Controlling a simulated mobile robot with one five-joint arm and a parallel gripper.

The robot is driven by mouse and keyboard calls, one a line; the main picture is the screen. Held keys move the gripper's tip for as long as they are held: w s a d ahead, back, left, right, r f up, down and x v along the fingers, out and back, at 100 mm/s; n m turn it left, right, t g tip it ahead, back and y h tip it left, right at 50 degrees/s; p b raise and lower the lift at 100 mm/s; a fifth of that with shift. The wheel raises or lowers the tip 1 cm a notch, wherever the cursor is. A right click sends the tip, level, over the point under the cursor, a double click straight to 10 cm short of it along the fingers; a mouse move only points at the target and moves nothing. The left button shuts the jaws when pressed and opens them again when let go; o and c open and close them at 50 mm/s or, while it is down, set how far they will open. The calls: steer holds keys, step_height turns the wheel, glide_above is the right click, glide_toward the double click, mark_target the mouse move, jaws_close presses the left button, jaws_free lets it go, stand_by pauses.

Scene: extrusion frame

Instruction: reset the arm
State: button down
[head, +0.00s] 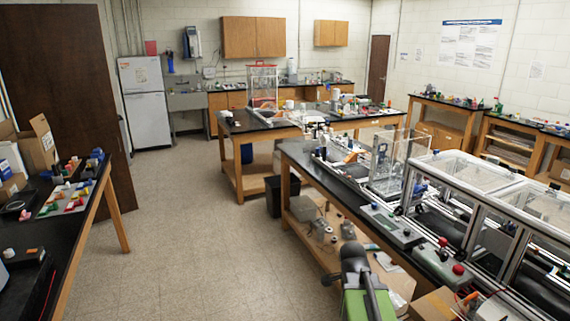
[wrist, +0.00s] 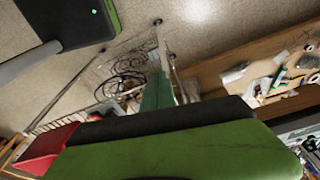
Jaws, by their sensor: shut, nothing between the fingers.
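My arm shows at the bottom of the head view, right of centre, with a green link and a dark end (head: 354,264) beside the lower shelf of the right-hand bench. The fingertips are hard to make out in the head view.
The black-topped bench (head: 296,150) with the aluminium extrusion frame (head: 480,212) fills the right. A left bench (head: 62,236) holds small coloured parts. Open floor (head: 190,225) lies between them. In the wrist view, a red bin (wrist: 46,148) and loose cables (wrist: 128,82) show below.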

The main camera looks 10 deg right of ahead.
steer(key=a+f+n+y+b, duration=0.1)
steer(key=a+f+n+y, duration=0.1)
steer(key=a+n, duration=1.5)
steer(key=shift+s+f+n+b, duration=0.15)
steer(key=shift+f+n+b, duration=0.2)
steer(key=shift+f, duration=0.25)
steer(key=shift+d, duration=0.1)
